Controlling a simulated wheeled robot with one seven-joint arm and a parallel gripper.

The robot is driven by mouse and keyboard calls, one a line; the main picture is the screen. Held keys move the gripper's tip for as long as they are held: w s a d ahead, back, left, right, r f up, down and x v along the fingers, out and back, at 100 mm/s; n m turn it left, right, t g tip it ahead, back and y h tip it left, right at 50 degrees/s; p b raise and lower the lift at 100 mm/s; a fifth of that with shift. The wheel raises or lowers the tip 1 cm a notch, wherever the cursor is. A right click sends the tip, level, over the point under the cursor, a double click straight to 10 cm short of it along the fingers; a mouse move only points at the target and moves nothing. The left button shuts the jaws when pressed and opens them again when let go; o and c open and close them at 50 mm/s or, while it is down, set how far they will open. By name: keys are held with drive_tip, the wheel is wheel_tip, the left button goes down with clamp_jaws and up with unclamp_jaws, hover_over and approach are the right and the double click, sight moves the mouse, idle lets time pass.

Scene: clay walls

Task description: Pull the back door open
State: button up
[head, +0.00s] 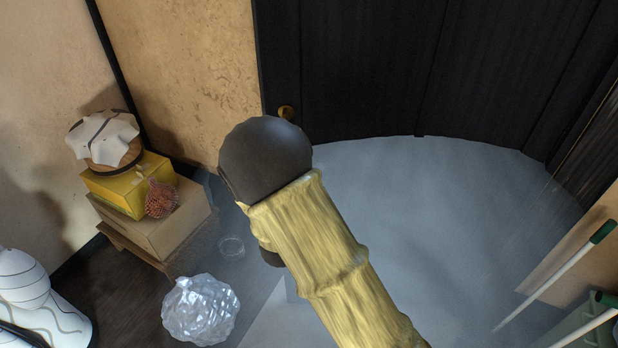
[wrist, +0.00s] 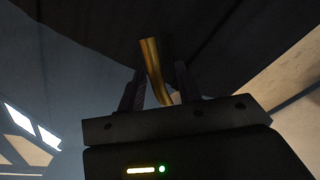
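The back door (head: 365,65) is dark, with vertical panel lines, and fills the upper middle of the head view. A small brass handle (head: 286,112) shows near its left edge, partly behind my arm. In the wrist view the brass handle (wrist: 153,65) is a bent bar running down between the fingers of my gripper (wrist: 160,85). The fingers stand apart on either side of it, with a gap visible at the left finger. In the head view my gripper is hidden behind my arm. The door looks closed, though its left edge is partly covered.
At left, a low wooden stand (head: 135,245) holds boxes, a cloth-topped basket (head: 103,140) and a netted red item. A shiny clear bag (head: 200,310) lies on the floor. Green-tipped poles (head: 560,270) lean at right. Grey floor (head: 430,220) before the door is clear.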

drive_tip(key=v, duration=1.7)
drive_tip(key=shift+s, duration=0.2)
